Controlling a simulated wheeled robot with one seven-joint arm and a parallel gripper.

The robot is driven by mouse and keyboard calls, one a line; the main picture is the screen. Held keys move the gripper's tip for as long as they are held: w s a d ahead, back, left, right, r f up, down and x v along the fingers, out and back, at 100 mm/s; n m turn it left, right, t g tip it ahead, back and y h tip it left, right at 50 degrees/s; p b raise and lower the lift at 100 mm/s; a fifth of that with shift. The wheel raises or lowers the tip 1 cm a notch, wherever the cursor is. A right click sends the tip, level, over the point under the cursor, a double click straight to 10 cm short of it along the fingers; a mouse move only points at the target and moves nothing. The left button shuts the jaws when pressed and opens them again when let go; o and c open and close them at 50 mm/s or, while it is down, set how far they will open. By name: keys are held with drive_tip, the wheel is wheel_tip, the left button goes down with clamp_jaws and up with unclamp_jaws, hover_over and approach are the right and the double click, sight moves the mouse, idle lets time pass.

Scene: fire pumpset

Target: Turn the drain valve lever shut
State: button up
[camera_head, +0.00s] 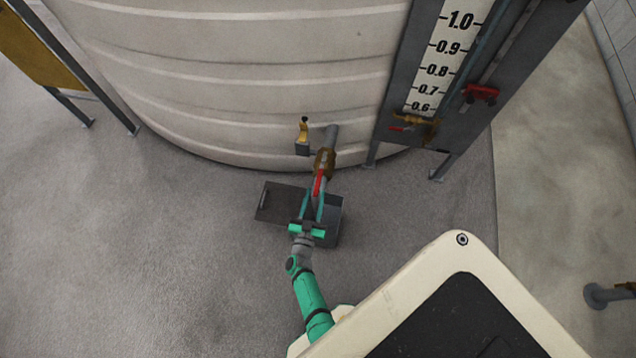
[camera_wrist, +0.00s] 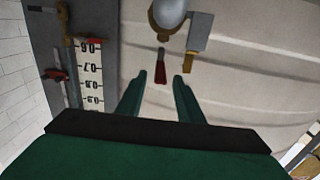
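The drain valve (camera_head: 325,160) is a brass body on a grey pipe (camera_head: 331,136) coming out of the low tank wall. Its red lever (camera_head: 318,182) points away from the tank, roughly in line with the pipe. My gripper (camera_head: 312,205) reaches toward the lever from the front. In the wrist view, my gripper (camera_wrist: 158,82) is open, with its two green fingers apart. The red lever (camera_wrist: 160,70) shows just beyond the fingertips, roughly midway between them. I cannot tell from these views whether a finger touches it.
The large pale tank (camera_head: 250,80) stands behind the valve. A small brass fitting (camera_head: 303,130) is left of the pipe. A dark open box (camera_head: 330,228) sits on the floor below. The level gauge panel (camera_head: 440,65) stands right. Floor to the left is clear.

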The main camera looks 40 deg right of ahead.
sight(318, 183)
drive_tip(key=x, duration=0.6)
clamp_jaws()
